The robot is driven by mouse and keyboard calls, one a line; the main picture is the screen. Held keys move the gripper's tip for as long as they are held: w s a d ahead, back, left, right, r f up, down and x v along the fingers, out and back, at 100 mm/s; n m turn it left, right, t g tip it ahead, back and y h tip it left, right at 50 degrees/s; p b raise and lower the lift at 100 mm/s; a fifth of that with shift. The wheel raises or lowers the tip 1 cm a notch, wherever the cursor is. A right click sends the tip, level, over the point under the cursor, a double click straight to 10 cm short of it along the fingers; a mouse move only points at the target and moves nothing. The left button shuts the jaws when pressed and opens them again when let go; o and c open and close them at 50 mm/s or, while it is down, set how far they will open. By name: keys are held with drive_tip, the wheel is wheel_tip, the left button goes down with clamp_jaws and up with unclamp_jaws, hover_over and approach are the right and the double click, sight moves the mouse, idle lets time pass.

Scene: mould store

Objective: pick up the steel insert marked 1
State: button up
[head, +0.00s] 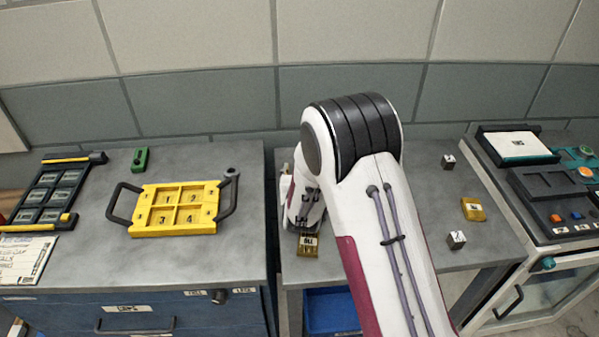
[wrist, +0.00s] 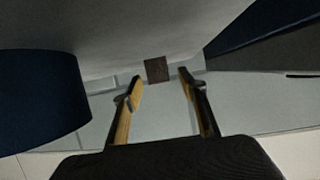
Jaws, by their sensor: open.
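Two small steel cubes stand on the right-hand bench in the head view. The far cube (head: 448,161) carries a dark mark too small to read surely. The near cube (head: 456,239) carries a mark that looks like a 2. I cannot tell surely which insert is marked 1. In the wrist view my gripper (wrist: 159,82) is open, its tan and black fingers apart with nothing between them. A small dark brown square (wrist: 156,69) shows just beyond the fingertips; I cannot tell what it is. In the head view my arm hides the fingers and the middle of the bench.
Labelled brass-coloured blocks lie on the bench, one right (head: 474,209) and one beside my wrist (head: 307,245). A yellow frame (head: 150,232) with numbered compartments sits on the left cabinet, near a green piece (head: 140,160). A control panel (head: 557,185) stands at right.

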clamp_jaws()
drive_tip(key=shift+r, duration=0.25)
wheel_tip(320, 180, up, 10)
drive_tip(key=shift+f, duration=0.2)
idle(0.8)
idle(0.4)
